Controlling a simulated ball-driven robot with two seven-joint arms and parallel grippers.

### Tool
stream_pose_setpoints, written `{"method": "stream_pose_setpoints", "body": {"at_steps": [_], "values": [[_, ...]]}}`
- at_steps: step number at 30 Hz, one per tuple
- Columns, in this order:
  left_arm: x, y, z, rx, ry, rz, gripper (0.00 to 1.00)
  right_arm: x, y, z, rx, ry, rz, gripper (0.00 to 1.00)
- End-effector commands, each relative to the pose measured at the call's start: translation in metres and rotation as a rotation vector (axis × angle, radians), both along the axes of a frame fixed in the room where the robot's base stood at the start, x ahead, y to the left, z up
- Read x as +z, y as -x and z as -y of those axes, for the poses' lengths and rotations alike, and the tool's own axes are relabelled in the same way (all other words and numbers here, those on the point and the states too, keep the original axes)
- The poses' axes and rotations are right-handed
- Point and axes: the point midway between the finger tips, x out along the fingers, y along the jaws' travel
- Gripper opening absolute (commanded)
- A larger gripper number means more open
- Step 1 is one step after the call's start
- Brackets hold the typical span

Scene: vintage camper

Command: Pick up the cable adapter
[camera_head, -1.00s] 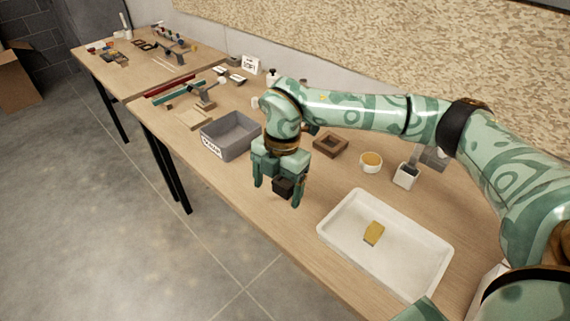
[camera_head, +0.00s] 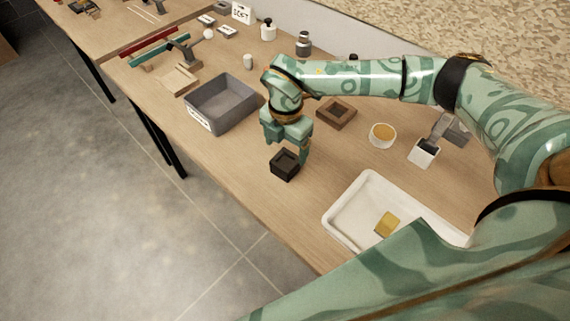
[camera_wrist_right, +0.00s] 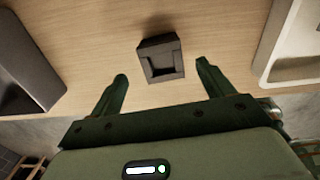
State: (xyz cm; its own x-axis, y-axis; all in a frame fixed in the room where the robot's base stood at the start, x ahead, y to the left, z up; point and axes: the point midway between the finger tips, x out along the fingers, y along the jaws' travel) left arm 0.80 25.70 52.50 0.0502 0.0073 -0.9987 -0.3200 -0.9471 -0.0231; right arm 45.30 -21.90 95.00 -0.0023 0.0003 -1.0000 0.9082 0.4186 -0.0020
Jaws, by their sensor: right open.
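A small black square block with a recess in its top, which looks like the cable adapter (camera_head: 285,164), lies on the wooden table near its front edge. It also shows in the right wrist view (camera_wrist_right: 160,58), centred between and beyond the fingertips. My right gripper (camera_head: 286,147) is open and empty. In the head view its fingers are just behind and above the adapter; in the wrist view both fingertips (camera_wrist_right: 162,70) are apart from it. My left gripper is not in view.
A grey bin (camera_head: 191,112) stands left of the adapter, and a white tray (camera_head: 340,225) holding a yellow piece (camera_head: 387,223) lies to the right. A brown square frame (camera_head: 336,113), a round cup (camera_head: 382,135) and a white holder (camera_head: 424,153) stand behind. Bare table surrounds the adapter.

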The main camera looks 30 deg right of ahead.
Motion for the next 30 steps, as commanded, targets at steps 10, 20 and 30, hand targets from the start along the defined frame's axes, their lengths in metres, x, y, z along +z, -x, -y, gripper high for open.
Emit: {"method": "stream_pose_setpoints", "body": {"at_steps": [10,20,30], "values": [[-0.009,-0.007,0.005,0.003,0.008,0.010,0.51,-0.038,0.003,-0.002,0.000,0.000,-0.003,0.80],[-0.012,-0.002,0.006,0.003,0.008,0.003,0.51,-0.056,0.002,-0.002,0.001,0.000,0.001,0.80],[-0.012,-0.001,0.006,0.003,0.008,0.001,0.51,-0.055,0.002,-0.002,0.000,-0.001,0.002,0.24]]}}
